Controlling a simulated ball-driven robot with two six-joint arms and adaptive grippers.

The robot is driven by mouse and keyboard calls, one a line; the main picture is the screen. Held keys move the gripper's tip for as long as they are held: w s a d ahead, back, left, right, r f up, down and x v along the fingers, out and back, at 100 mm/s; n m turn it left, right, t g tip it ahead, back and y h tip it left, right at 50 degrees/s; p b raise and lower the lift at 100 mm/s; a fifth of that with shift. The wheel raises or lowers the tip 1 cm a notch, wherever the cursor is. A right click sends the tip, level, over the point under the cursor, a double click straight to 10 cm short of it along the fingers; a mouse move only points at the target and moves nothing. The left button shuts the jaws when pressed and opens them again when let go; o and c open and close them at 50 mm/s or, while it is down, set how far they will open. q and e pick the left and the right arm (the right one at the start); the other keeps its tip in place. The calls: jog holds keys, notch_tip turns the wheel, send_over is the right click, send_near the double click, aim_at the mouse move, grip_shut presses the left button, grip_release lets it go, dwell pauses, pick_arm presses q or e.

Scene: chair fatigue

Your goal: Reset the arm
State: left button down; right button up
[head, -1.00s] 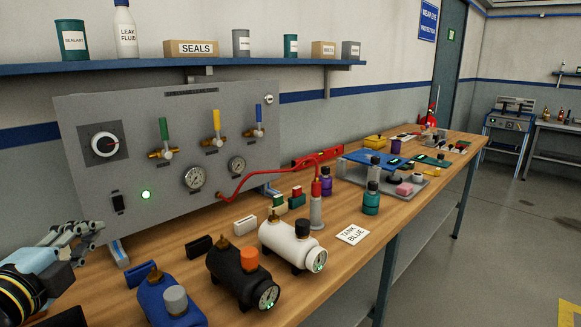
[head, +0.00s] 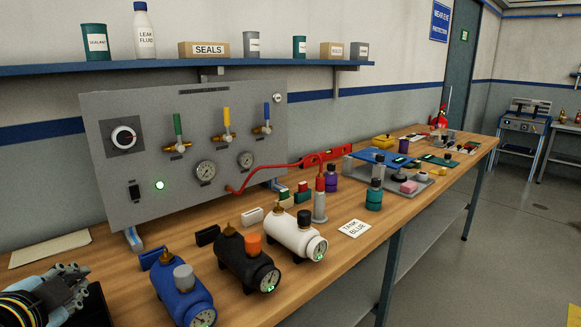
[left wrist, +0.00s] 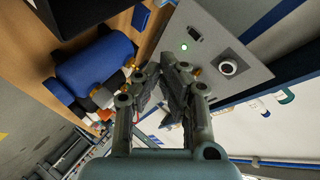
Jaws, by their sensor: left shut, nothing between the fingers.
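My left gripper (head: 80,286) is at the lower left of the head view, over the left end of the workbench and left of the blue tank (head: 182,298). Its fingers are together and hold nothing. In the left wrist view the gripper (left wrist: 170,75) points toward the grey control panel (left wrist: 212,50), with the blue tank (left wrist: 95,68) to its left. It appears apart from both. My right gripper is not in view.
The grey panel (head: 195,125) stands at the back of the wooden bench (head: 345,262). Black (head: 240,265) and white (head: 290,238) tanks stand right of the blue one. A red hose (head: 275,180) runs from the panel. A shelf (head: 110,69) hangs above.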

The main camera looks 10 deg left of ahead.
pick_arm(q)
jog(key=s+d+f+n+g+h, duration=0.25)
jog(key=s+d+g, duration=0.2)
jog(key=s, duration=0.35)
jog(key=s+d+f+n+g+h, duration=0.1)
jog(key=s+d+f+n+g, duration=0.3)
jog(key=s, duration=0.5)
jog(key=s+a+f+g+b, duration=0.15)
jog(key=f+b, duration=0.35)
jog(key=f, duration=1.3)
jog(key=s+f+b, duration=0.2)
jog(key=f+b, duration=0.2)
jog(key=f, duration=1.4)
jog(key=s+a+f+g+b, duration=0.1)
jog(key=s+f+b, duration=0.5)
jog(key=s+f, duration=1.1)
notch_tip(320, 180, down, 4)
jog(key=shift+s+b, duration=0.25)
jog(key=shift+b, duration=0.05)
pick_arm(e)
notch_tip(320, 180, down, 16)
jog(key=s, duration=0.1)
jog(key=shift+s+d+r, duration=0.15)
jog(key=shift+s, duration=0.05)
pick_arm(q)
jog(key=shift+n+g+h, duration=0.25)
jog(key=shift+g, duration=0.05)
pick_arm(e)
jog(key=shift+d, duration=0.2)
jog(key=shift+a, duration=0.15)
